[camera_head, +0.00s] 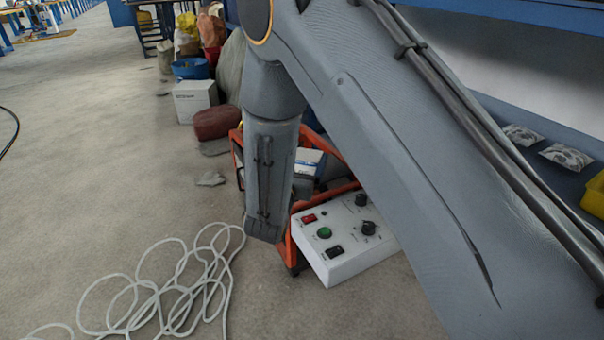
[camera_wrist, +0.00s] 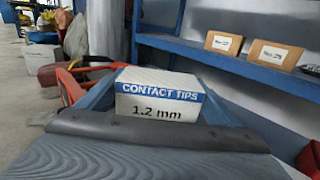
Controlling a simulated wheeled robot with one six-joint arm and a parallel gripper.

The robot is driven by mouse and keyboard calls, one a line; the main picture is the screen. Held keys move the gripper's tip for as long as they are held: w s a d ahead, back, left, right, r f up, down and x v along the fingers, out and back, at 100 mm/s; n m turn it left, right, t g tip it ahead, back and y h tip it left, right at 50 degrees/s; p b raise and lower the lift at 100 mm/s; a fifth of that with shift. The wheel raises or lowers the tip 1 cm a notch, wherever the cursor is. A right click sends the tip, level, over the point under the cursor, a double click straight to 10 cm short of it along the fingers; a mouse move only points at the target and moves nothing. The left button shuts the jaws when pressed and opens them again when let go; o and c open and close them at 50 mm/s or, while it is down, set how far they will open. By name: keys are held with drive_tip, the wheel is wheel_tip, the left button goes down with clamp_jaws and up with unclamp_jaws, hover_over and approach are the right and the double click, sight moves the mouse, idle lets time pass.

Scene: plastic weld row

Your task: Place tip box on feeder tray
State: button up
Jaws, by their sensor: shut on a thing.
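The tip box (camera_wrist: 160,98) is white with a blue band reading "CONTACT TIPS" and "1.2 mm" below it. It fills the middle of the wrist view, upright. My gripper (camera_wrist: 160,88) is shut on it, with a blue-grey finger along each side. In the head view, a white and blue box (camera_head: 310,162), probably the same one, shows partly behind my arm, above an orange frame. My arm hides most of the gripper there. I cannot make out the feeder tray for sure in either view.
The orange frame (camera_head: 284,246) stands on the floor by a white control box (camera_head: 345,236) with knobs and switches. A pale hose (camera_head: 180,290) lies coiled at front left. In the wrist view, two brown cartons (camera_wrist: 224,42) stand on a blue shelf (camera_wrist: 195,51). Open floor lies left.

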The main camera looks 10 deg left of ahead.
sight(301, 170)
drive_tip(key=shift+f+b, duration=0.65)
drive_tip(key=shift+f, duration=1.2)
drive_tip(key=shift+f, duration=0.1)
